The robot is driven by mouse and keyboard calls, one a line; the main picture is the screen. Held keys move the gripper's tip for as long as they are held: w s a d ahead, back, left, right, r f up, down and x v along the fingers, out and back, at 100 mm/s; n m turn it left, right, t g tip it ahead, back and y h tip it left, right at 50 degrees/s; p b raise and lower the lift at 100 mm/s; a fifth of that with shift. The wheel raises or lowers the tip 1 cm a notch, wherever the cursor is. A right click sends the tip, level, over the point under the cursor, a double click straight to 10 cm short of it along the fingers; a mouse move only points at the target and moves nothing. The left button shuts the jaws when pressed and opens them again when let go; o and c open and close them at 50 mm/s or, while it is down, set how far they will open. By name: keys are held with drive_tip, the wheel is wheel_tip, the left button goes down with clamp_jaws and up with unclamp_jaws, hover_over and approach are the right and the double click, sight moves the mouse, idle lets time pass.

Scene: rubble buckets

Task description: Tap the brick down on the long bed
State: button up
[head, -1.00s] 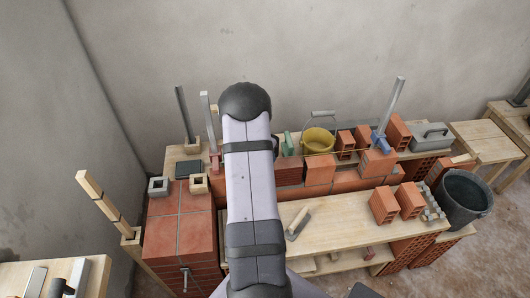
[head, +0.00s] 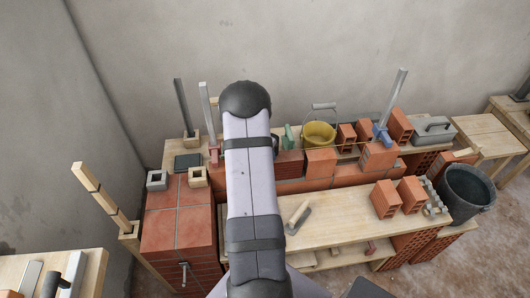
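The long bed (head: 335,181) is a low red brick course along the back of the bench. Red bricks stand on it: one brick (head: 320,161) right of my arm, another brick (head: 378,157) farther right, and a darker ribbed brick (head: 289,163) close beside my arm. I cannot tell which one is the task's brick. A thin yellow line (head: 345,145) runs along behind their tops. My arm stands across the middle of the view and covers part of the bed. My gripper is hidden.
A trowel (head: 298,220) lies on the wooden plank (head: 345,212), with two hollow bricks (head: 386,198) to its right. A yellow bucket (head: 319,135) stands behind the bed and a dark bucket (head: 467,193) at right. Metal posts (head: 393,103) rise near the bed's ends.

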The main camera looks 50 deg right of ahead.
wheel_tip(320, 180, down, 2)
drive_tip(key=shift+f+b, duration=0.2)
drive_tip(key=shift+b, duration=0.5)
drive_tip(key=shift+r+p, duration=1.65)
drive_tip(key=shift+r, duration=0.05)
drive_tip(key=shift+f, duration=0.2)
drive_tip(key=shift+f+b, duration=1.15)
drive_tip(key=shift+f, duration=0.3)
drive_tip(key=shift+r+p, duration=1.55)
drive_tip(key=shift+f, duration=0.15)
